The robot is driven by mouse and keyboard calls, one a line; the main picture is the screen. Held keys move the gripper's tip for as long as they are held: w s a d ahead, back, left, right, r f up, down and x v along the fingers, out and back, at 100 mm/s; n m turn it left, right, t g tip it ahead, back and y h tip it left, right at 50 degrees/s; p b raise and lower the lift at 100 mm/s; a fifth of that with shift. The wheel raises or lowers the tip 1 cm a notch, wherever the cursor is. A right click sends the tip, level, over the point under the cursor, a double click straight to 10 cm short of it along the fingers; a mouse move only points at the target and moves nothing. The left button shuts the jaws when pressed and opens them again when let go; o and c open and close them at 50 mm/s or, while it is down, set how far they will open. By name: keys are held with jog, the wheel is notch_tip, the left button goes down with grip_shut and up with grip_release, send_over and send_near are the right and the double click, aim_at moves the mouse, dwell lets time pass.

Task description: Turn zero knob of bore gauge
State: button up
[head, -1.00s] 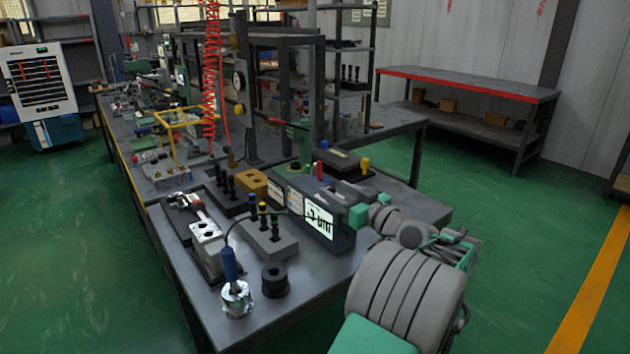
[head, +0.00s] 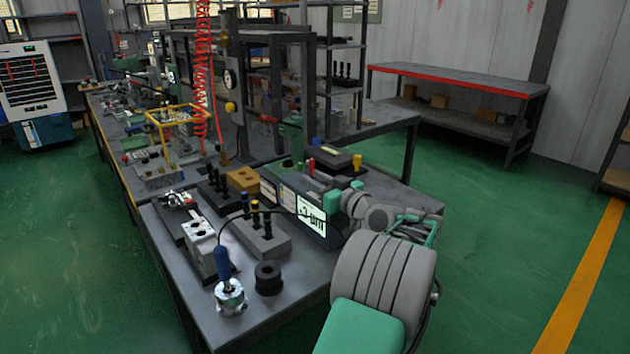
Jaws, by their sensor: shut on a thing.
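The bore gauge's blue-handled probe (head: 222,262) stands upright in a silver ring (head: 230,297) at the bench's front corner. A black cable runs from it toward a dark display unit (head: 285,197) with a lit white screen (head: 311,216). The screen's reading is too small to make out. My grey and green arm reaches in from the lower right. My gripper (head: 327,203) is at the right end of the display unit, shut on what appears to be its zero knob. The fingertips and the knob are small and mostly hidden, so the grip itself is hard to see.
A black ring (head: 268,278) stands right of the silver ring. A grey block with colour-topped pins (head: 262,238) and a white holed block (head: 199,236) are left of the display unit. A dark box (head: 329,160) lies behind it. The bench's front right surface is clear.

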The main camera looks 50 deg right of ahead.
grip_shut()
jog(key=shift+m+h+b, duration=0.3)
jog(key=shift+h+b, duration=0.05)
jog(key=shift+h, duration=0.15)
jog(key=m+h, duration=0.1)
jog(key=g+h, duration=0.1)
jog(key=m+h+b, duration=0.1)
jog(key=shift+d+m+g+h, duration=0.25)
jog(key=shift+m+g+h, duration=0.05)
jog(key=shift+g+h, duration=0.1)
jog(key=m+g+h, duration=0.1)
jog(key=m+h, duration=0.1)
jog(key=shift+s+d+g+h, duration=0.2)
jog(key=shift+d+g+h, duration=0.1)
jog(key=shift+g, duration=0.1)
jog(key=shift+s+d+m+g+h, duration=0.1)
jog(key=shift+m+g+h, duration=0.35)
jog(key=shift+g+h, duration=0.05)
jog(key=shift+s+d+m+g+h, duration=0.1)
jog(key=shift+m+g+h, duration=0.35)
jog(key=shift+g+h, duration=0.05)
jog(key=o, duration=0.7)
grip_release()
